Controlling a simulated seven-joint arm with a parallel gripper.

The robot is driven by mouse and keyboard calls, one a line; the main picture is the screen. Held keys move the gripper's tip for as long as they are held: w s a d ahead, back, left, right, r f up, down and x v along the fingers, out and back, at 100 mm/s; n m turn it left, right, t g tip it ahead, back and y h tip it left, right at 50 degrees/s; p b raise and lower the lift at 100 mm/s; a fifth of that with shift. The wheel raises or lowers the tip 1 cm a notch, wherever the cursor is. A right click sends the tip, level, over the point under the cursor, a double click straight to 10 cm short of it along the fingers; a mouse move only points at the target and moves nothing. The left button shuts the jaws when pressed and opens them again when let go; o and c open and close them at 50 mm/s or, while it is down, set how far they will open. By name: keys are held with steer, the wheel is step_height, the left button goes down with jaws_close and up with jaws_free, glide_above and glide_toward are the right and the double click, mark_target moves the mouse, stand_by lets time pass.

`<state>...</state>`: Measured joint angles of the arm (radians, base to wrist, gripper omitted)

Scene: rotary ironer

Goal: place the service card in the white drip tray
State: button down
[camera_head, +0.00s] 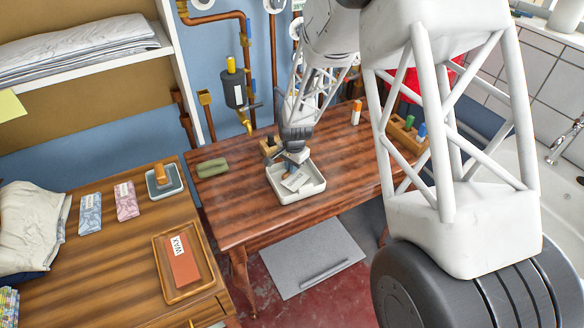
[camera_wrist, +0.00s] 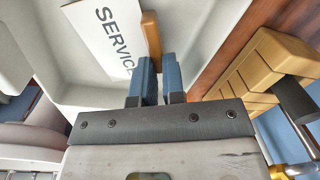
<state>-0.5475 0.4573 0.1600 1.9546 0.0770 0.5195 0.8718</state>
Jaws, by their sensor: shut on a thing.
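The service card (camera_head: 295,181) is white with dark lettering and lies within the outline of the white drip tray (camera_head: 300,197) on the dark red-brown wooden table. In the wrist view, the card (camera_wrist: 108,32) reads "SERVICE" and has a tan wooden strip (camera_wrist: 151,38) at its edge. My gripper (camera_head: 291,163) is over the tray, pointing down. In the wrist view, its blue fingers (camera_wrist: 160,68) are close together on the strip. The tray's pale walls (camera_wrist: 52,72) surround the card there. I cannot tell whether the card touches the tray floor.
A wooden block with slots (camera_wrist: 250,68) stands close beside the tray. A green item (camera_head: 212,168) lies to the left, and an orange-capped bottle (camera_head: 356,112) stands at the back right. The table is clear in front of the tray. Copper pipes (camera_head: 250,75) line the wall behind.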

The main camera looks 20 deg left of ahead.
steer(key=shift+f, duration=0.4)
steer(key=c, duration=1.5)
jaws_free()
steer(key=shift+r, duration=0.15)
step_height(320, 180, up, 12)
steer(key=shift+d, duration=0.35)
steer(key=shift+s, duration=0.1)
